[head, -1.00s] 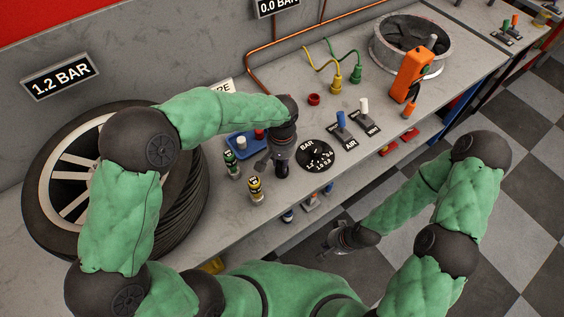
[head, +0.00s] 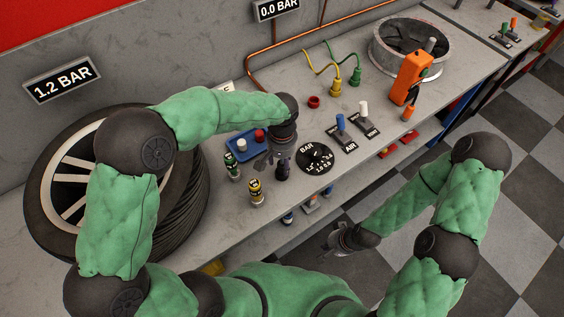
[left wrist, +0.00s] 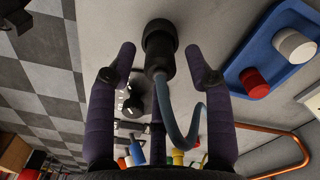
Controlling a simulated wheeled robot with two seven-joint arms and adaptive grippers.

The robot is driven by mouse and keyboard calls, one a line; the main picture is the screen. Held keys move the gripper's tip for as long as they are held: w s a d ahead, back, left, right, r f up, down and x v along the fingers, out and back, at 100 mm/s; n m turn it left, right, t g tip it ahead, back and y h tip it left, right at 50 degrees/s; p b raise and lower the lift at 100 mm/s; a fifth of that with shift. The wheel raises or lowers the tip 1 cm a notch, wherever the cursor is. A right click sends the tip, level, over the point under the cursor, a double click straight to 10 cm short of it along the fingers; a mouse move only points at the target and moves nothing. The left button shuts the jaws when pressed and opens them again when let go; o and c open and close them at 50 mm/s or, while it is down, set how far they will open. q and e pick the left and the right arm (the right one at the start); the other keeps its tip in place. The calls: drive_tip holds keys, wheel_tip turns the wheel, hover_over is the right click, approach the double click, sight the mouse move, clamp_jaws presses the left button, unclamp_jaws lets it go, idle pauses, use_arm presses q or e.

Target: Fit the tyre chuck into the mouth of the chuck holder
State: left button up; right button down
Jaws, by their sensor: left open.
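The tyre chuck (left wrist: 160,45) shows in the left wrist view as a black stepped cylinder with a grey-blue hose (left wrist: 190,128) curving from it. My left gripper (head: 273,163) is over the bench near its front edge. In the left wrist view its purple fingers (left wrist: 160,72) are spread either side of the chuck, open, with visible gaps. In the head view I cannot tell the chuck apart from the dark fingers. A red ring with a dark mouth (head: 314,102), possibly the chuck holder, stands farther back on the bench. My right gripper (head: 340,240) is beyond the bench's front edge; its fingers are unclear.
A blue tray (head: 236,155) with white and red caps lies beside the left gripper. Green-banded (head: 232,166) and yellow-banded (head: 256,192) small cylinders stand nearby.

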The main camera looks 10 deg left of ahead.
sight(282, 163)
use_arm(q)
wheel_tip(282, 163, up, 10)
drive_tip(key=p, duration=0.3)
drive_tip(key=shift+r, duration=0.15)
idle(0.3)
